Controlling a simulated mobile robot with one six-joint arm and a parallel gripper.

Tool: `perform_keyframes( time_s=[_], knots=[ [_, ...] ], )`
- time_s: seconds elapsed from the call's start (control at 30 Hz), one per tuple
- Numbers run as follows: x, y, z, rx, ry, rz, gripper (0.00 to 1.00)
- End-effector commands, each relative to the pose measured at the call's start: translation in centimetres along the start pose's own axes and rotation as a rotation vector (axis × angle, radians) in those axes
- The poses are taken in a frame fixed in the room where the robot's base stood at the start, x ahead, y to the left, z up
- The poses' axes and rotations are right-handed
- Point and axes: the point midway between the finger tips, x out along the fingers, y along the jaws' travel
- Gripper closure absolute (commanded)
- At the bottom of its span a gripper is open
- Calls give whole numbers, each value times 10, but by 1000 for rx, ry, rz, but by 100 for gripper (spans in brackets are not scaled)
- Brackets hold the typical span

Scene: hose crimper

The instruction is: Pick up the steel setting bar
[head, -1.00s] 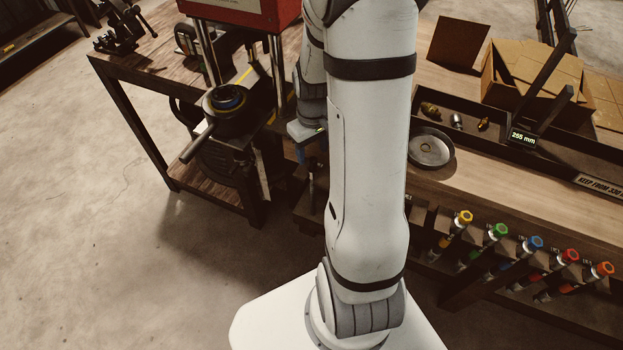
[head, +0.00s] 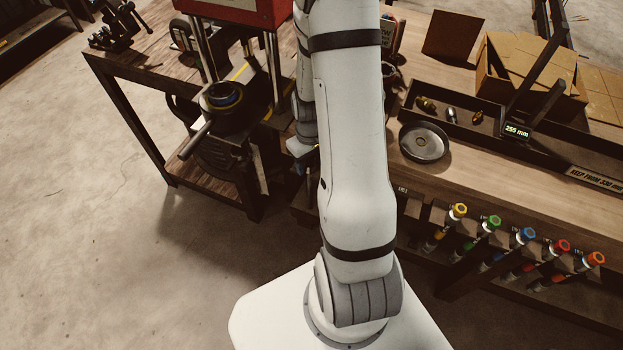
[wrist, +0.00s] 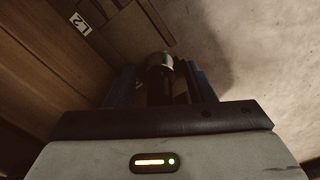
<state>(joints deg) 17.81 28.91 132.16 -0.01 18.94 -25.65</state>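In the wrist view, a dark upright cylinder with a pale metallic end (wrist: 160,62) stands between the two blue fingers of my gripper (wrist: 163,84). It may be the steel setting bar, but the dim light does not settle this. The fingers are apart, with a gap visible on each side of the cylinder. Its lower part is hidden behind the gripper body. In the head view, my gripper is mostly hidden behind my arm, by the left end of the workbench. No setting bar can be made out there.
The workbench (head: 480,195) carries a round metal dish (head: 424,142), a long dark tray (head: 550,150) and cardboard boxes (head: 535,65). Several colour-capped tools hang along its front. The crimper (head: 225,97) stands left; open floor lies front-left.

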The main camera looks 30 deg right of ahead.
Motion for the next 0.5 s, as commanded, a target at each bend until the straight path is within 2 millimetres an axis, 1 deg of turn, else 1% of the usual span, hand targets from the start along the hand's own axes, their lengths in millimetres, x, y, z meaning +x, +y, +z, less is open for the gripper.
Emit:
perform_keyframes(
  time_s=[0.03, 0.07, 0.5],
  knots=[
    [0, 0, 0, 0, 0, 0, 55],
    [0, 0, 0, 0, 0, 0, 58],
    [0, 0, 0, -1, 0, 0, 94]
  ],
)
